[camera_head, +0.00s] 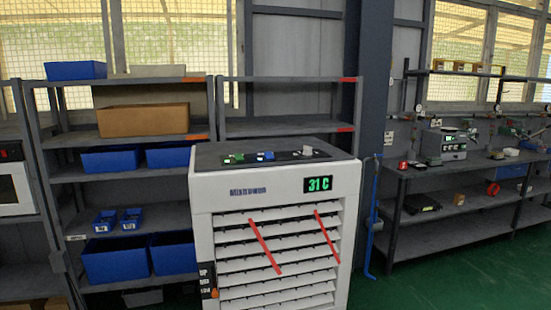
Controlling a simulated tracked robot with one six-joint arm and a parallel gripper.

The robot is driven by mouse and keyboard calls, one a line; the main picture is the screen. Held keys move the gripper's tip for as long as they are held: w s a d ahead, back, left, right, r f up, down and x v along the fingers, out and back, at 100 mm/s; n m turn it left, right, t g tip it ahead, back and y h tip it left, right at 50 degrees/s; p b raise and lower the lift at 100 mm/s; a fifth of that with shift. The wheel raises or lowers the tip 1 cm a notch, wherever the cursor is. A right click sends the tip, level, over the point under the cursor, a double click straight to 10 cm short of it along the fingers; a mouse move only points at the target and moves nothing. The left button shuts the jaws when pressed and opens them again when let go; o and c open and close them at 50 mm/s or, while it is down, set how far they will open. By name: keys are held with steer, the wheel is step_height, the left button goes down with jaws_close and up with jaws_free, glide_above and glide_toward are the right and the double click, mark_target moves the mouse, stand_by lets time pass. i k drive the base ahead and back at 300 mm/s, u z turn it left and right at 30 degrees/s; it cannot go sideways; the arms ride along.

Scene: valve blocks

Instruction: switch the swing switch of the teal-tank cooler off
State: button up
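A white louvred cooler cabinet (275,190) stands in the middle, its green display (319,184) reading 31 C. Its dark top panel carries a small green control (233,158), a blue control (266,156) and a pale knob (308,151). Which of these is the swing switch, and its position, I cannot tell. Two red strips (265,247) slant across the louvres. A small orange-ended part (214,293) sits at the lower left of the front, beside small dark labels. No teal tank shows. My gripper is not in view.
Grey shelves behind and left hold blue bins (116,260) and a cardboard box (143,120). A dark column (370,80) and a blue upright pipe (371,220) stand right of the cooler. A workbench (450,168) with equipment is at the right. Green floor (450,275) is clear at lower right.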

mark_target(269, 155)
steer(key=z, duration=0.15)
steer(key=i, duration=1.1)
steer(key=u, duration=0.5)
